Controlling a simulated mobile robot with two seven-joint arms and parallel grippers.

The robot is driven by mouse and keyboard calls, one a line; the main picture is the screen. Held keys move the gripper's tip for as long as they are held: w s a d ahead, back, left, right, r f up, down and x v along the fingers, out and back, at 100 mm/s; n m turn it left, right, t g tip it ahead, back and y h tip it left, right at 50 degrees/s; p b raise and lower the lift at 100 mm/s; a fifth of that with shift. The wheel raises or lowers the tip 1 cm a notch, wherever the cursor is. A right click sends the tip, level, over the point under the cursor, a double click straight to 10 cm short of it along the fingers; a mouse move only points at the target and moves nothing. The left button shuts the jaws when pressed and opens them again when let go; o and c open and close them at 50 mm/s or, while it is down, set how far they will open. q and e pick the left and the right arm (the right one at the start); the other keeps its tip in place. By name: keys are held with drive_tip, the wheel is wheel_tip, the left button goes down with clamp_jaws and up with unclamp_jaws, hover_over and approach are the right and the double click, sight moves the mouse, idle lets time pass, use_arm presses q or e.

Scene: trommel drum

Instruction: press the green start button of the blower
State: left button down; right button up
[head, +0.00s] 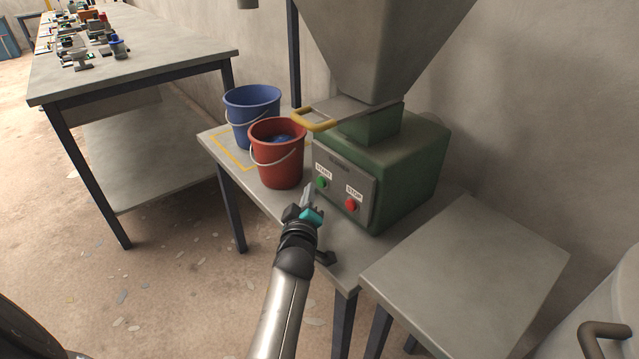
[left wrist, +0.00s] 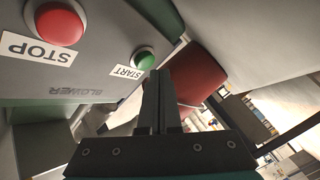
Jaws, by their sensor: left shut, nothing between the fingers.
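The green blower (head: 405,175) stands on a low grey table, with a grey panel on its front. The green start button (head: 321,183) is on the left of the panel under a START label. The red stop button (head: 351,204) is to its right. My left gripper (head: 308,192) is shut and empty, with its fingertips just in front of and slightly below the start button. In the left wrist view the start button (left wrist: 144,58) lies just beyond the fingertips (left wrist: 156,75); I cannot tell whether they touch it. My right gripper is not in view.
A red bucket (head: 278,160) and a blue bucket (head: 250,105) stand left of the blower, close to my left gripper. A bare lower table (head: 470,265) is at the right.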

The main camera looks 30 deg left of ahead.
use_arm(q)
drive_tip(key=shift+w+d, duration=0.1)
drive_tip(key=shift+w, duration=0.2)
drive_tip(key=shift+w+d+b, duration=0.2)
drive_tip(key=shift+w+b, duration=0.1)
drive_tip(key=shift+w, duration=0.1)
idle(0.6)
drive_tip(key=shift+s, duration=0.1)
drive_tip(key=shift+s+a+p, duration=0.35)
drive_tip(key=shift+s+p, duration=0.3)
drive_tip(key=shift+s, duration=0.05)
drive_tip(key=shift+s, duration=0.1)
drive_tip(key=shift+s+a+r+p, duration=0.1)
drive_tip(key=shift+s+a+p, duration=0.15)
drive_tip(key=shift+s+p, duration=0.3)
drive_tip(key=shift+s+a+p, duration=0.25)
drive_tip(key=shift+s+p, duration=0.2)
drive_tip(key=shift+s, duration=0.1)
drive_tip(key=shift+s+a+p, duration=0.2)
drive_tip(key=shift+s+p, duration=0.1)
drive_tip(key=shift+s, duration=0.2)
drive_tip(key=shift+s+a+p, duration=0.2)
drive_tip(key=shift+s+p, duration=0.1)
drive_tip(key=shift+s, duration=0.2)
drive_tip(key=shift+s+a, duration=0.1)
drive_tip(key=shift+s, duration=0.05)
